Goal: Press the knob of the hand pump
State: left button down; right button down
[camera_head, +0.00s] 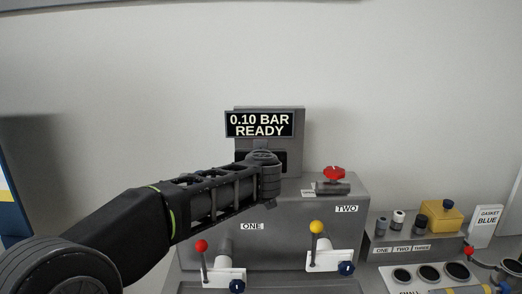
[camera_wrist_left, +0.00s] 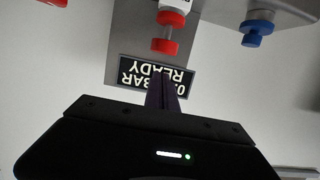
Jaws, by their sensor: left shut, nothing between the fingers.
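My left gripper (camera_wrist_left: 163,88) is shut and empty in the left wrist view, its fingers together in front of the display. In the head view my left arm reaches to the display's foot, and its wrist hides the fingertips. A red knob (camera_wrist_left: 165,46) on a short grey stem shows just beyond the fingers in the wrist view, apart from them. In the head view a red knob (camera_head: 334,173) stands on a grey fitting on the cabinet top, right of my gripper. I cannot tell which part is the hand pump. My right gripper is not in view.
The display (camera_head: 260,124) reads "0.10 BAR READY". The grey cabinet (camera_head: 290,235) carries a red-ball lever (camera_head: 201,246) and a yellow-ball lever (camera_head: 316,228) on white plates. A blue knob (camera_wrist_left: 257,28) shows in the wrist view. A yellow box (camera_head: 440,217) stands at right.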

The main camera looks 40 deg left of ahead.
pick_arm(q)
jog(key=v, duration=0.3)
jog(key=shift+s+d+r, duration=0.15)
jog(key=shift+s+d, duration=0.05)
jog(key=shift+s, duration=0.1)
dwell(4.2)
jog(key=w+d+r+t+h, duration=0.1)
jog(key=d+r, duration=0.1)
jog(key=d, duration=0.2)
jog(key=a, duration=0.2)
jog(key=s+a+g+y+p, duration=0.1)
jog(key=shift+a+r, duration=0.35)
jog(key=shift+r, duration=0.05)
